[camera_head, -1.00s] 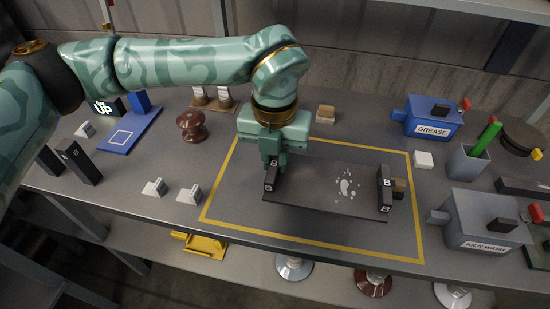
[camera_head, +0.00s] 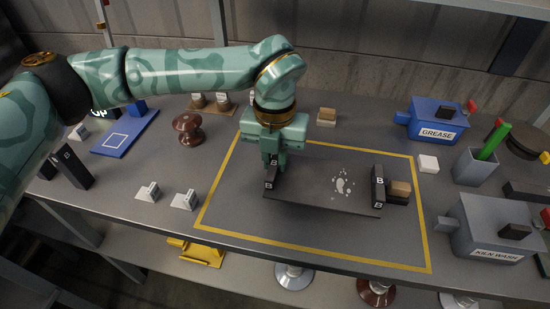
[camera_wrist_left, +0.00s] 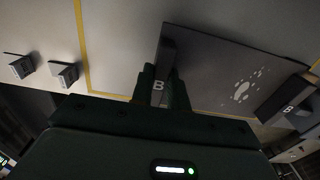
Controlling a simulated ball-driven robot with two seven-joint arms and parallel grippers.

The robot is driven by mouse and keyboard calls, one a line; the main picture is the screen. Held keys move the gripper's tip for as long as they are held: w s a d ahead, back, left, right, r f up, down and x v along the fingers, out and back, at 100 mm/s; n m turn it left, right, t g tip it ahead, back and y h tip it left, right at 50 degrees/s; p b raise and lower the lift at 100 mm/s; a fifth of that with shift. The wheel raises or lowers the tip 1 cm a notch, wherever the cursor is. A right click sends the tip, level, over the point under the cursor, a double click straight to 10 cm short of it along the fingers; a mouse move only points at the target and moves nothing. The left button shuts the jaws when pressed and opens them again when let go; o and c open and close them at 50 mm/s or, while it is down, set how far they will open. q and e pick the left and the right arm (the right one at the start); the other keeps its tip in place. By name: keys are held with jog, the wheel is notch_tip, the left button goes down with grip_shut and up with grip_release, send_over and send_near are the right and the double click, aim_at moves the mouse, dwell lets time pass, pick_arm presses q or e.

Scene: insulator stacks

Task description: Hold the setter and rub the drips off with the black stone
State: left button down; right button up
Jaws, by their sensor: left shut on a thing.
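The setter (camera_head: 315,192) is a thin dark slab with black end blocks marked B. Pale drips (camera_head: 343,185) lie on the right half of its top. It also shows in the left wrist view (camera_wrist_left: 205,62). My left gripper (camera_head: 270,170) is shut on the left end block, (camera_wrist_left: 158,85) seen between its fingers. The right end block (camera_head: 377,190) is free. A dark block with a tan top (camera_head: 398,189) sits just right of that end; I cannot tell whether it is the black stone. My right gripper is out of view.
A yellow outline (camera_head: 220,178) surrounds the setter area. A blue GREASE box (camera_head: 435,122), a grey wash box (camera_head: 490,228) and a cup (camera_head: 474,167) with a green stick stand right. A brown knob (camera_head: 188,128) and small grey blocks (camera_head: 184,200) lie left.

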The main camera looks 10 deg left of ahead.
pick_arm(q)
jog(key=shift+w+a+f+b, duration=0.2)
jog(key=shift+w+f+b, duration=0.45)
jog(key=shift+w+f, duration=0.4)
jog(key=shift+w+a+f+b, duration=0.15)
jog(key=shift+w+f+b, duration=0.45)
jog(key=shift+w+f, duration=0.4)
jog(key=shift+w+f+b, duration=0.3)
jog(key=shift+w+f, duration=0.05)
jog(key=shift+w, duration=0.25)
jog(key=shift+w+a+f, duration=0.1)
jog(key=shift+w, duration=0.1)
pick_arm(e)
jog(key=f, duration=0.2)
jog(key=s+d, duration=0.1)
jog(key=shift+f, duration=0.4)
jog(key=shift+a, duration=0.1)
pick_arm(q)
jog(key=shift+f, duration=0.15)
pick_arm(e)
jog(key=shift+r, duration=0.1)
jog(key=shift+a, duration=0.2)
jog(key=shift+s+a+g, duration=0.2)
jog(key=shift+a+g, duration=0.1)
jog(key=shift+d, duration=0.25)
